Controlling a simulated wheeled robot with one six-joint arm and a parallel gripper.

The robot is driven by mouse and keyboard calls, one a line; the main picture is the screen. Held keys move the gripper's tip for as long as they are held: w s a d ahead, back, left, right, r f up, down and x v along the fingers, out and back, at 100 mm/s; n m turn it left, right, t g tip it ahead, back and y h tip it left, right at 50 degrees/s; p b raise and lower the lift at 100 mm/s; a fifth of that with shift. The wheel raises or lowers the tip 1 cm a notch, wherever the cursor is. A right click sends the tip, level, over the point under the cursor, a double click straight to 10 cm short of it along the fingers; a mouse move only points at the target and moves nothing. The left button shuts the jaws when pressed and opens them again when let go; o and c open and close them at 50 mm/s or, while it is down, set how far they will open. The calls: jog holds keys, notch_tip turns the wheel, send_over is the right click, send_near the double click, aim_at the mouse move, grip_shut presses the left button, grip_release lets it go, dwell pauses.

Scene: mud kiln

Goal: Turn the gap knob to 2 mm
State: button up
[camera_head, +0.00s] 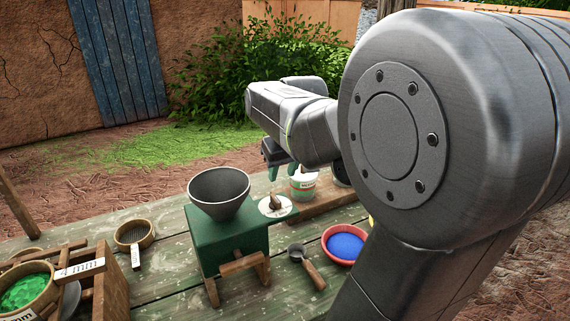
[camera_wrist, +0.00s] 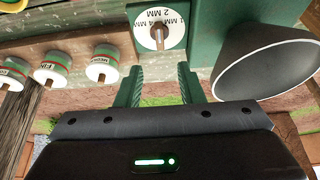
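The gap knob is a small wooden handle on a round white dial marked in mm, beside the green mill (camera_head: 228,245) with its dark grey hopper (camera_head: 219,190). In the head view the knob (camera_head: 275,202) is at the mill's right side. In the wrist view the knob (camera_wrist: 158,40) is at top centre, with 1, 2 and 4 MM marks on the dial (camera_wrist: 148,18). I cannot tell which mark it points to. My gripper (camera_wrist: 159,84) is open and empty, its green fingers apart, short of the knob in the picture. In the head view my gripper (camera_head: 280,171) hangs above and behind the dial.
A red bowl of blue powder (camera_head: 345,244), a scoop (camera_head: 305,265) and a sieve (camera_head: 134,233) lie on the green table. The hopper rim (camera_wrist: 268,70) is right of my fingers.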

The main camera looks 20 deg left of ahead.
aim_at(275, 197)
jog(key=v, duration=0.2)
jog(key=shift+s+d+r, duration=0.1)
jog(key=shift+r, duration=0.25)
jog(key=x, duration=1.4)
jog(key=shift+p, duration=0.35)
jog(key=shift+s+r, duration=0.1)
jog(key=shift+r, duration=0.05)
